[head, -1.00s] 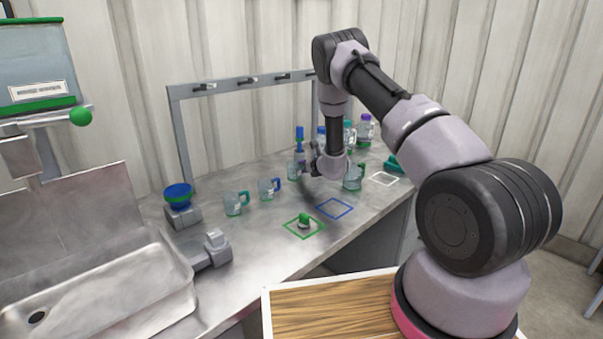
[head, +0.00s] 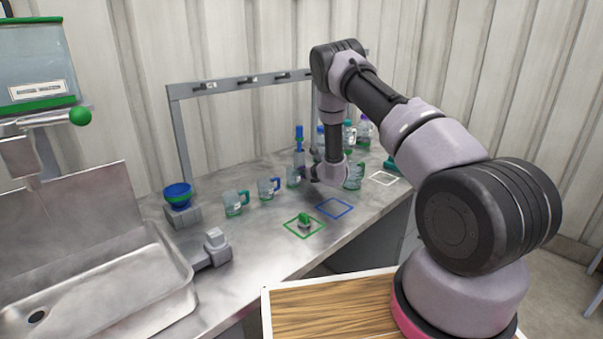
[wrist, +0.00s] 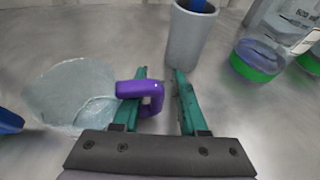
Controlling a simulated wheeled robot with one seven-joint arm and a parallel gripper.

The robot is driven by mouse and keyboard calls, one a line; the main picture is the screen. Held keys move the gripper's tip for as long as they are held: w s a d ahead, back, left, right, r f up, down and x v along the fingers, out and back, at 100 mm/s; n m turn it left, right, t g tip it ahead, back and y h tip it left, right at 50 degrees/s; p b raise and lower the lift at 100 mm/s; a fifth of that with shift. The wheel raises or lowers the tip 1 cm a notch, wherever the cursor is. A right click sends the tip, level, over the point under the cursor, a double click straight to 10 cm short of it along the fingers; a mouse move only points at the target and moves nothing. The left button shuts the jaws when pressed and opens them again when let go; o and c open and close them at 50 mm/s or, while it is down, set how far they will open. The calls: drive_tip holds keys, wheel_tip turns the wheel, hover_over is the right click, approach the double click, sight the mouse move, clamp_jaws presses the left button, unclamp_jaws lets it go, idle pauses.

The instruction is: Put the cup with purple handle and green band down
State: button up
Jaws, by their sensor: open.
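The cup (wrist: 72,95) is clear glass and shows at the left of the wrist view, with its purple handle (wrist: 152,88) toward my fingers. It stands on the metal counter, and I cannot make out its green band. My gripper (wrist: 160,72) is open, with the left teal finger at the handle and part of the handle showing between the fingers. The right finger is apart from it. In the head view, my gripper (head: 308,173) is low over the counter, just right of a glass cup (head: 293,177) that it partly hides.
A grey holder (wrist: 188,45) with a blue item stands just beyond my fingertips. A bottle with a green base (wrist: 257,60) is at right. Cups with green (head: 235,203) and blue handles (head: 268,188) stand left. The blue square outline (head: 335,208) is empty; the green one (head: 304,225) holds a small green-topped object.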

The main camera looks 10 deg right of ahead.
drive_tip(key=v, duration=1)
drive_tip(key=shift+s+d+r, duration=0.15)
drive_tip(key=shift+s+d, duration=0.05)
drive_tip(key=shift+s, duration=0.05)
drive_tip(key=s+a+r+n+g+y, duration=0.2)
drive_tip(key=s+a+r+n+y, duration=0.15)
drive_tip(key=r, duration=0.65)
drive_tip(key=s+a+r+n+g+y, duration=0.15)
drive_tip(key=a+r+n, duration=0.3)
drive_tip(key=r, duration=0.45)
drive_tip(key=s+a+r+n+g+y, duration=0.25)
drive_tip(key=s+r+n, duration=0.35)
drive_tip(key=s+r, duration=0.45)
drive_tip(key=s+d+r+n+h, duration=0.3)
drive_tip(key=s+d+n, duration=0.1)
drive_tip(key=s, duration=0.4)
drive_tip(key=s+d+r+n+h, duration=0.4)
drive_tip(key=s+d+n, duration=0.1)
drive_tip(key=s, duration=0.4)
drive_tip(key=s+d+r+n+h, duration=0.3)
drive_tip(key=s+d+n, duration=0.1)
drive_tip(key=s, duration=0.5)
drive_tip(key=shift+d+r+n+t, duration=0.2)
drive_tip(key=shift+r+n+t, duration=0.05)
drive_tip(key=shift+n+t, duration=0.05)
drive_tip(key=shift+s+h, duration=0.1)
drive_tip(key=shift+h, duration=0.15)
